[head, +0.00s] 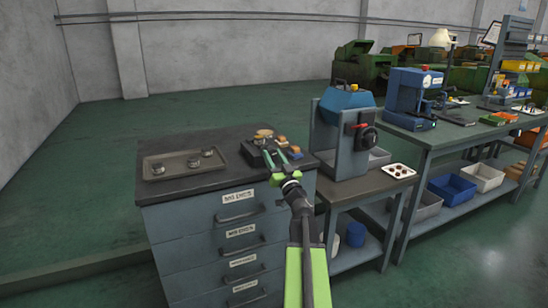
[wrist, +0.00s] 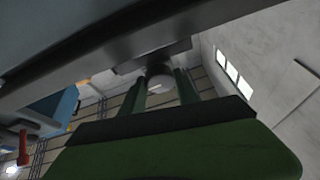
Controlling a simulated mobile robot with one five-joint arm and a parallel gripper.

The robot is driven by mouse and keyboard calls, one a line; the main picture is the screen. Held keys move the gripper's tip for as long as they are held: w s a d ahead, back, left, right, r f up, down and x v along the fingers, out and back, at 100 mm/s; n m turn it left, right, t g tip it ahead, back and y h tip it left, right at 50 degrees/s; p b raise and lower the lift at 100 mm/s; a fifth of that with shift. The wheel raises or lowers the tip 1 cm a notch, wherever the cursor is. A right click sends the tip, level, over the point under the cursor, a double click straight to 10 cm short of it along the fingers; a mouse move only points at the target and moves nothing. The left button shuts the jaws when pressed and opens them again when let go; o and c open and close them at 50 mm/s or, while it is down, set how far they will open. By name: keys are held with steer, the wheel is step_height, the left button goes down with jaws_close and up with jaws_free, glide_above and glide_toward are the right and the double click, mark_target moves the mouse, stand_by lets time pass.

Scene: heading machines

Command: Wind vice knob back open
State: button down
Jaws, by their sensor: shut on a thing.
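My gripper (head: 272,155) is at the small dark vice (head: 248,152) on top of the drawer cabinet. Its two green fingers reach in from the front and cover part of the vice. In the head view the knob is hidden by the fingers, and how far the vice jaws stand apart cannot be told.
A tray (head: 150,175) with a few small metal parts lies left on the cabinet top (head: 200,186). A blue and grey machine (head: 349,100) stands close on the right, with a white plate (head: 398,171) of dark pieces beside it. Green floor (head: 90,200) is clear to the left.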

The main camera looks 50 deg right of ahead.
steer(key=shift+n, duration=0.3)
steer(key=n+y, duration=0.1)
steer(key=n, duration=0.2)
steer(key=n+y+p, duration=0.1)
steer(key=n+y, duration=0.1)
steer(key=shift+d+r+n, duration=0.1)
steer(key=shift+r+n, duration=0.05)
steer(key=shift+n, duration=0.25)
steer(key=n+y+p, duration=0.1)
steer(key=n, duration=0.2)
steer(key=n+y+p, duration=0.1)
steer(key=n, duration=0.2)
steer(key=shift+s+r+y, duration=0.1)
steer(key=shift+y, duration=0.3)
steer(key=n+y+p, duration=0.1)
steer(key=n+p, duration=0.1)
steer(key=n, duration=0.1)
steer(key=n+g+p, duration=0.1)
steer(key=n+p, duration=0.1)
steer(key=n, duration=0.1)
steer(key=shift+r+g+y, duration=0.1)
steer(key=shift+g+y, duration=0.2)
steer(key=shift+y, duration=0.1)
steer(key=shift+n+g+p, duration=0.7)
steer(key=shift+n+p, duration=0.45)
steer(key=shift+n, duration=0.65)
steer(key=shift+s+f, duration=0.1)
steer(key=shift+f, duration=0.1)
steer(key=c, duration=0.9)
jaws_free()
